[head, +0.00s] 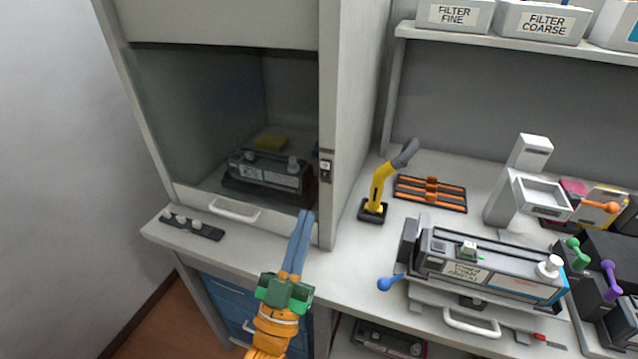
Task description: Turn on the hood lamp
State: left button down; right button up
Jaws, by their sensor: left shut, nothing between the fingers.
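The hood (216,20) is a grey cabinet at the left with its front partly open. Its inside looks dark, and no lit lamp shows. A small dark switch plate (326,168) with a light-coloured part sits on the hood's right front post. My right gripper is not in view.
A black cartridge (268,174) and a yellow block (271,143) are inside the hood. A white handle (235,211) is on its front sill. A yellow stand tool (378,190) and a large cartridge on a carriage (480,265) are to the right.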

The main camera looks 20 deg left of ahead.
aim_at(325, 171)
pick_arm(q)
jog(key=w, duration=0.2)
jog(key=w+r, duration=0.1)
jog(key=w, duration=0.1)
jog(key=w+r+p, duration=0.1)
jog(key=w, duration=0.1)
jog(key=shift+w+d, duration=0.1)
jog(key=shift+w, duration=0.45)
